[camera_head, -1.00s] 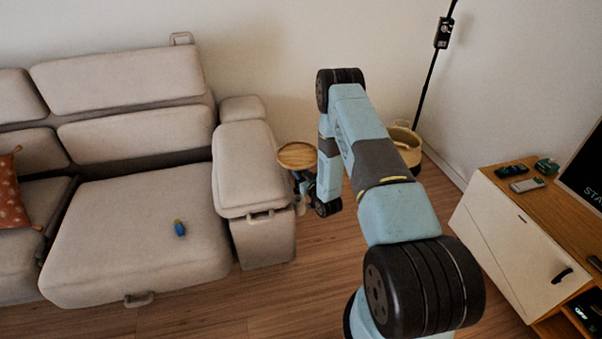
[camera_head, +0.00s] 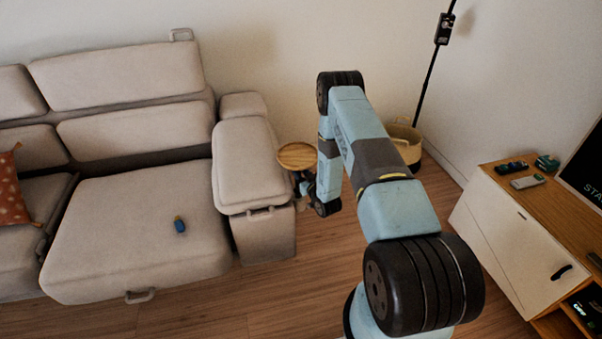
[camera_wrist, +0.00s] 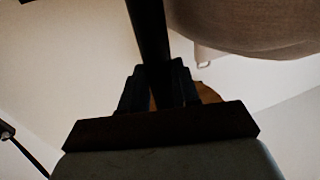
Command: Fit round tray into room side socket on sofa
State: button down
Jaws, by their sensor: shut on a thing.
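The round wooden tray (camera_head: 297,156) is held up level beside the right arm of the sofa (camera_head: 140,218), on the side facing the room's corner. My gripper (camera_head: 304,184) is just below the tray, partly hidden by my arm. In the wrist view my gripper (camera_wrist: 160,88) is shut on a dark post that runs up the picture, and a sliver of the wooden tray (camera_wrist: 208,93) shows behind the fingers. The sofa's underside or side (camera_wrist: 255,25) fills the upper right there. The socket itself cannot be made out in either view.
A small blue object (camera_head: 179,224) lies on the sofa seat. A woven basket (camera_head: 407,142) and a lamp pole (camera_head: 430,82) stand in the corner. A cabinet (camera_head: 510,245) with small devices is at right. Wood floor is open between sofa and cabinet.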

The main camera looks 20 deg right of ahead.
jog(key=shift+f, duration=1.8)
jog(key=c, duration=0.8)
grip_release()
jog(key=shift+o, duration=0.2)
jog(key=shift+s+a+f, duration=0.1)
jog(key=shift+s, duration=0.05)
jog(key=v, duration=1.3)
jog(key=shift+s+d, duration=0.2)
jog(key=shift+d, duration=0.15)
